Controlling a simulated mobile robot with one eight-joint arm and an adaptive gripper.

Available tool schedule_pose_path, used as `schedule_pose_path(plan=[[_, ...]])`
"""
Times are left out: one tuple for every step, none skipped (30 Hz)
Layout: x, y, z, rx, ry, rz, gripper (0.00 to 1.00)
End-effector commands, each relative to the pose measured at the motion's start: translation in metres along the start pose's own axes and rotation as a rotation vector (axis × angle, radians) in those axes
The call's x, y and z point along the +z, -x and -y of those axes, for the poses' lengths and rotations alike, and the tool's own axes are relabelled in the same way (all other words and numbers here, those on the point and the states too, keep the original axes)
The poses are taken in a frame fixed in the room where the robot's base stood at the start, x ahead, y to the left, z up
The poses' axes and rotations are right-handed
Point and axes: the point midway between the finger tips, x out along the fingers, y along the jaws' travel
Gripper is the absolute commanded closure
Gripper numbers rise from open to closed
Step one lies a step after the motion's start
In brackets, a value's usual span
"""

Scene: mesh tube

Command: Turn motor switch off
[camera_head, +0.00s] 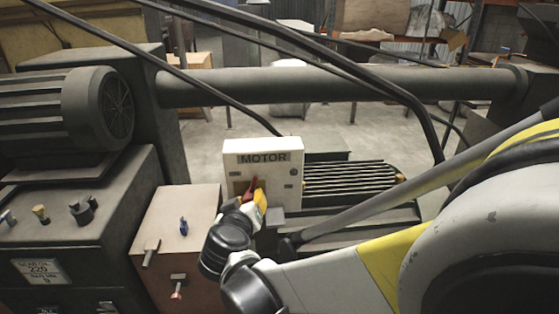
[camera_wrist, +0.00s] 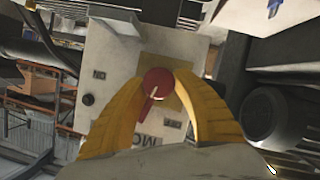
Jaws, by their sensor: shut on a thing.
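A white switch box (camera_head: 235,159) labelled MOTOR stands in the middle of the head view. Its red rotary switch (camera_head: 250,188) is on the front, over a brownish-yellow plate. In the wrist view the red switch (camera_wrist: 157,82) shows its round top, with its lever pointing towards the MOTOR lettering, slightly tilted. My gripper (camera_head: 257,195) is at the front of the box. In the wrist view the yellow fingers of my gripper (camera_wrist: 156,84) are shut on the switch, one on each side. An ON mark shows upside down beside it. My gripper partly hides the box's lower front.
A tan box (camera_head: 178,227) with a blue switch and levers stands left of the motor box. A dark machine cabinet (camera_head: 85,230) with knobs is farther left. A ribbed motor (camera_head: 350,178) lies behind and right, and a thick pipe (camera_head: 300,86) crosses behind.

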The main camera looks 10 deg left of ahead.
Motion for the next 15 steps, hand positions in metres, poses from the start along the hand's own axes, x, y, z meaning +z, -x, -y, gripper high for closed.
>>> schedule_pose_path(plan=[[0.0007, -0.0004, 0.0015, 0.013, 0.033, 0.000, 0.97], [0.0007, -0.0005, 0.0016, 0.021, 0.054, -0.001, 0.97], [0.0006, -0.0006, 0.0014, 0.033, 0.080, -0.001, 0.97], [0.0009, -0.0006, 0.0014, 0.040, 0.097, 0.000, 0.97], [0.0008, -0.0007, 0.0015, 0.047, 0.115, 0.000, 0.97], [0.0005, -0.0007, 0.0017, 0.056, 0.137, -0.001, 0.97], [0.0006, -0.0006, 0.0018, 0.062, 0.152, -0.001, 0.97], [0.0007, -0.0006, 0.0019, 0.068, 0.166, 0.000, 0.97], [0.0006, -0.0006, 0.0019, 0.075, 0.182, 0.000, 0.97], [0.0005, -0.0005, 0.0018, 0.080, 0.194, -0.001, 0.97], [0.0004, -0.0005, 0.0018, 0.084, 0.205, -0.001, 0.97], [0.0004, -0.0005, 0.0017, 0.089, 0.217, -0.001, 0.97], [0.0005, -0.0005, 0.0016, 0.093, 0.225, 0.000, 0.97], [0.0005, -0.0005, 0.0015, 0.096, 0.232, 0.000, 0.97], [0.0006, -0.0004, 0.0013, 0.099, 0.240, 0.001, 0.97]])
